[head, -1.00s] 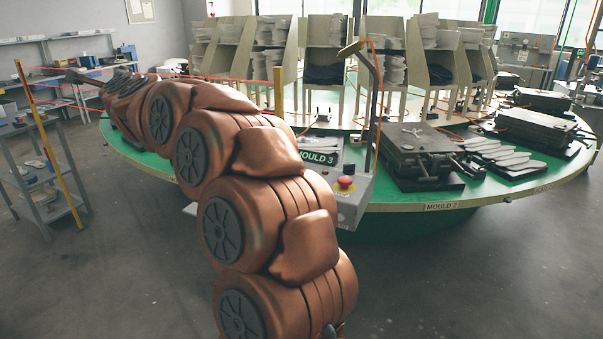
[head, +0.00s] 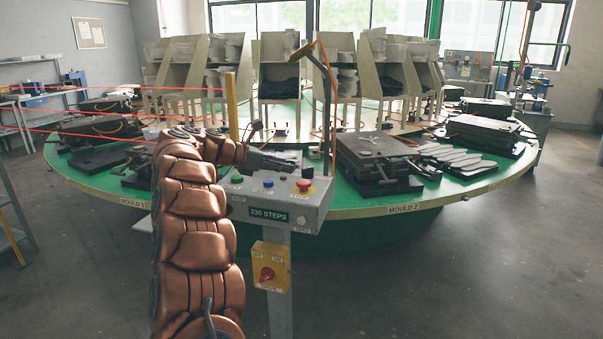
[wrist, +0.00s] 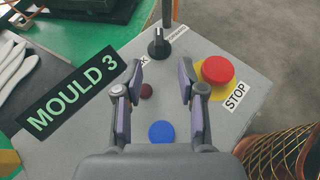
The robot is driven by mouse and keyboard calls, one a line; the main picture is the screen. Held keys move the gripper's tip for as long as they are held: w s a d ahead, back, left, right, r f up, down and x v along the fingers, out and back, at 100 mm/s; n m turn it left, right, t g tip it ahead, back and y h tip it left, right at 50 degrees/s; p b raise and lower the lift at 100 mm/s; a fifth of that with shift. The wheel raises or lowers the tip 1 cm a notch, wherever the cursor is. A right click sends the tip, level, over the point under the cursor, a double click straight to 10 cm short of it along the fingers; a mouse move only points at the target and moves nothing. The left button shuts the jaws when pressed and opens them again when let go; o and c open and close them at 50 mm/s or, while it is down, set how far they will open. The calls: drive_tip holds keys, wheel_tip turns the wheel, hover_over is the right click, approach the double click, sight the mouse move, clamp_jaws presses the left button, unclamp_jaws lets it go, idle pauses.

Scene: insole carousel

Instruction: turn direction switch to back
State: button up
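The direction switch (wrist: 158,45) is a black knob on the sloped grey control panel (wrist: 75,135) in the wrist view. Its white mark points away, toward the top of the picture. In the head view my gripper (head: 287,163) is over the panel's back edge.
A red STOP button (wrist: 218,70) is right of the fingers. A blue button (wrist: 161,132) and a dark red round piece (wrist: 146,91) lie below them. A post (head: 327,110) rises behind the panel. A yellow box with a red switch (head: 267,274) hangs below.

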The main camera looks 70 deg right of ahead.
sight(302, 169)
drive_tip(key=shift+p+x, duration=0.45)
drive_tip(key=shift+x, duration=3.15)
drive_tip(key=shift+d+r, duration=0.1)
drive_tip(key=shift+c, duration=0.3)
clamp_jaws()
